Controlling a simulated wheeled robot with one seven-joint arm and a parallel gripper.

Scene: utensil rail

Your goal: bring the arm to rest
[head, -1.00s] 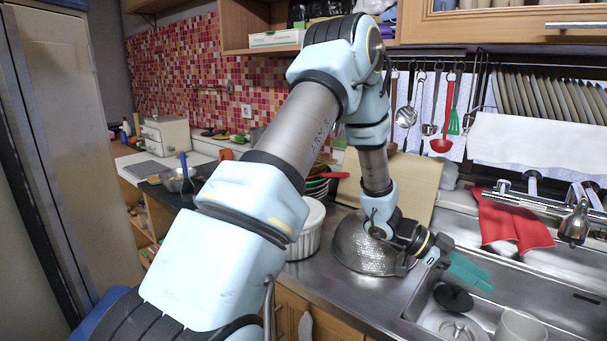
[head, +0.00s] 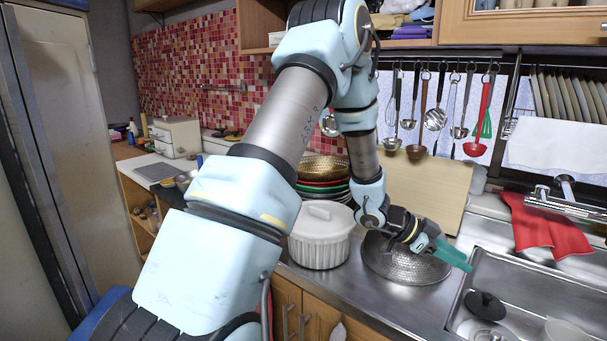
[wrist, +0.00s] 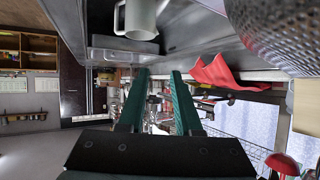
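My gripper (head: 466,264) is at the end of my bent arm, above the steel counter and close to the sink. Its green fingers point right and stand apart with nothing between them in the wrist view (wrist: 159,74). The utensil rail (head: 440,65) is on the back wall, well behind and above my gripper. Several utensils hang from it, among them a red ladle (head: 476,148), a slotted skimmer (head: 435,118) and a green utensil (head: 487,126). My arm hides part of the wall at the left of the rail.
A domed metal lid (head: 395,265) lies just below my gripper. A white lidded pot (head: 318,242) and stacked bowls (head: 325,168) stand left of it, with a cutting board (head: 430,190) behind. The sink (head: 510,285) and red cloth (head: 548,225) are to the right. A mug (wrist: 137,18) shows in the wrist view.

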